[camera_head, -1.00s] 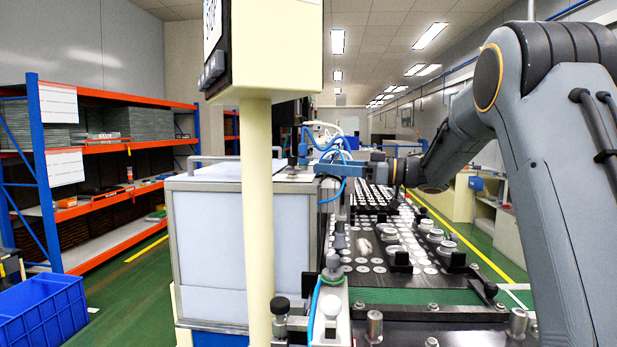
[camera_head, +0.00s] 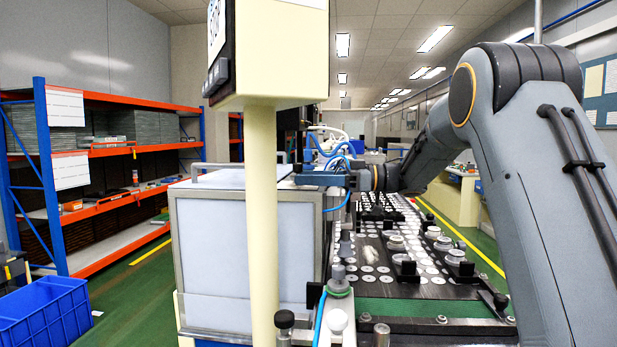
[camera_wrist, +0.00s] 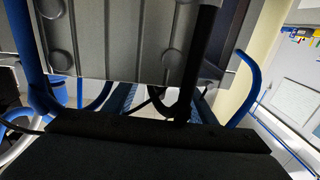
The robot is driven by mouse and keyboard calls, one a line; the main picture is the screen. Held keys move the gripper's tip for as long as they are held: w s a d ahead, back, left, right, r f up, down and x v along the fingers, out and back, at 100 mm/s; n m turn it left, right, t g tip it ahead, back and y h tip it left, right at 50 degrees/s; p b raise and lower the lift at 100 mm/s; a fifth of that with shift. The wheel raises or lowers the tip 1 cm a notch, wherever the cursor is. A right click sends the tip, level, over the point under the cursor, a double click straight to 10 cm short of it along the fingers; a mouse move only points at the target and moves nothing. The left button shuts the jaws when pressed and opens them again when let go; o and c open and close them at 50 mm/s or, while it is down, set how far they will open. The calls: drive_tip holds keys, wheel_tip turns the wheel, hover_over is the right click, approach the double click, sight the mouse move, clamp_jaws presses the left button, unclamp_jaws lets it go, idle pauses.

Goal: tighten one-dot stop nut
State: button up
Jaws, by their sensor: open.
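My gripper (camera_head: 350,180) is small in the head view, at the end of my arm beside a blue block with blue hoses (camera_head: 320,180). It is open, but its fingertips are hard to separate from the parts behind them. I see no part held in it. In the wrist view a wide black part fills the bottom, and a grey metal plate with round bolt heads (camera_wrist: 120,35) is close above it. I cannot make out a nut with one dot in either view. The head view shows small knobs and posts, including a grey-green knob (camera_head: 338,280), on the machine's front.
A conveyor of white round parts (camera_head: 377,280) runs away from me right of centre. A white cabinet (camera_head: 245,250) and a cream post (camera_head: 262,220) stand left of it. Blue hoses (camera_wrist: 265,110) hang close in the wrist view. A parts rack (camera_head: 100,180) is far left.

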sight(301, 187)
drive_tip(key=c, duration=1.1)
drive_tip(key=shift+o, duration=0.2)
drive_tip(key=shift+s+r+m+t+p, duration=0.1)
drive_tip(key=shift+s+m+t+p, duration=0.05)
drive_tip(key=shift+m+t+p, duration=0.2)
